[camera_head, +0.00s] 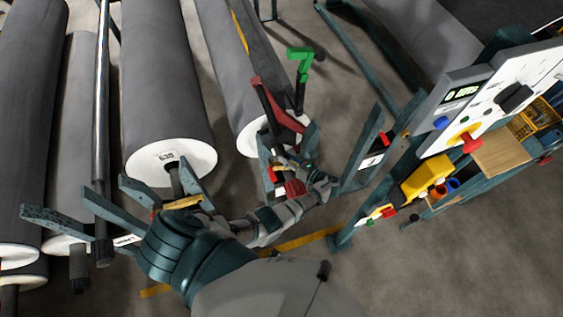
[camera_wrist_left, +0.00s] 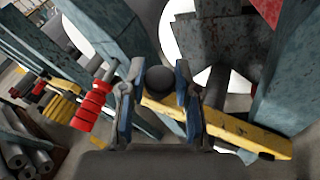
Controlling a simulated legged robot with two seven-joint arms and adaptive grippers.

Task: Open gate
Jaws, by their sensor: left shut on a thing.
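My left gripper (camera_head: 292,166) is at the teal steel frame in the middle of the head view, beside a red lever (camera_head: 284,118). In the left wrist view its two fingers (camera_wrist_left: 158,70) are shut on a dark round-ended bar (camera_wrist_left: 158,82). A yellow bar (camera_wrist_left: 230,130) crosses just behind the fingers. A red ribbed handle (camera_wrist_left: 91,104) shows left of the fingers, apart from them. A green handle (camera_head: 302,62) stands above the red lever. I cannot tell which of these parts belongs to the gate. My right gripper is not in view.
Large grey rolls (camera_head: 165,75) with white ends fill the left. A control panel (camera_head: 480,105) with a display, a yellow device (camera_head: 425,178) and a workbench (camera_head: 500,150) stand at the right. Teal posts (camera_head: 365,150) stand close to my gripper. Bare floor shows at the lower right.

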